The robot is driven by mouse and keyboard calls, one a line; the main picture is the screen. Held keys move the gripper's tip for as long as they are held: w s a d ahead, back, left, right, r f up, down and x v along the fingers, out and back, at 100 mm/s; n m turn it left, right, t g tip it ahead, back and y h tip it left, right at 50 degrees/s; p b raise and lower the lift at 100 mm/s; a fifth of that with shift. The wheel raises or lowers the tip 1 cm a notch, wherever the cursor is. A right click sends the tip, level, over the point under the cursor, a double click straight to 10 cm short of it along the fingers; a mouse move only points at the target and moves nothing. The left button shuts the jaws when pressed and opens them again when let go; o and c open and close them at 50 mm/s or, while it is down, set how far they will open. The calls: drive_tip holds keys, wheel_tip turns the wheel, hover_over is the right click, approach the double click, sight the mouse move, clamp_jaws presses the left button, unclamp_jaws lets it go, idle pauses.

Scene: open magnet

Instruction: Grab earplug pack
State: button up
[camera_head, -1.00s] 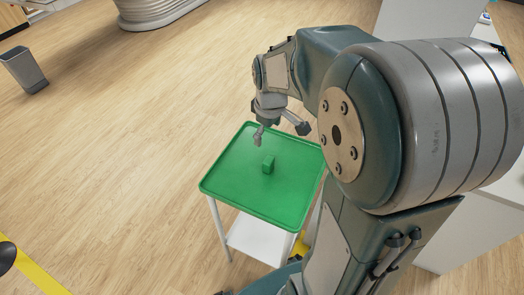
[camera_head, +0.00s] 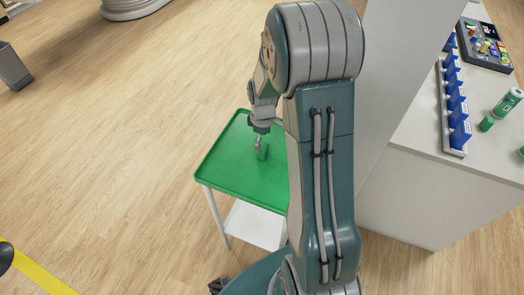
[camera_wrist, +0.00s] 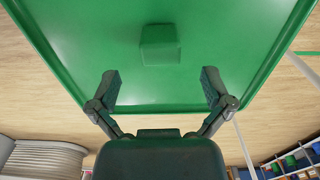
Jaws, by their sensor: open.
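A small green block-shaped pack (camera_head: 262,152) sits on the green tray top (camera_head: 225,165) of a small white-legged stand. It also shows in the wrist view (camera_wrist: 160,45), near the middle of the tray surface (camera_wrist: 90,40). My gripper (camera_head: 259,143) is over the tray, close to the pack in the head view. In the wrist view my gripper (camera_wrist: 160,88) has its two fingers spread wide and empty, with the pack beyond the fingertips and between their lines. No writing on the pack can be read, so I cannot confirm it is the earplug pack.
A white counter (camera_head: 405,195) stands at the right, with a row of blue holders (camera_head: 457,105), a green bottle (camera_head: 508,102) and a dark tray of small items (camera_head: 486,45). A grey bin (camera_head: 14,66) stands far left. The wooden floor left of the stand is clear.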

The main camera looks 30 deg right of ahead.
sight(263, 146)
wheel_tip(263, 146, down, 4)
drive_tip(key=shift+d+r, duration=0.1)
drive_tip(key=c, duration=0.9)
drive_tip(key=shift+r, duration=0.15)
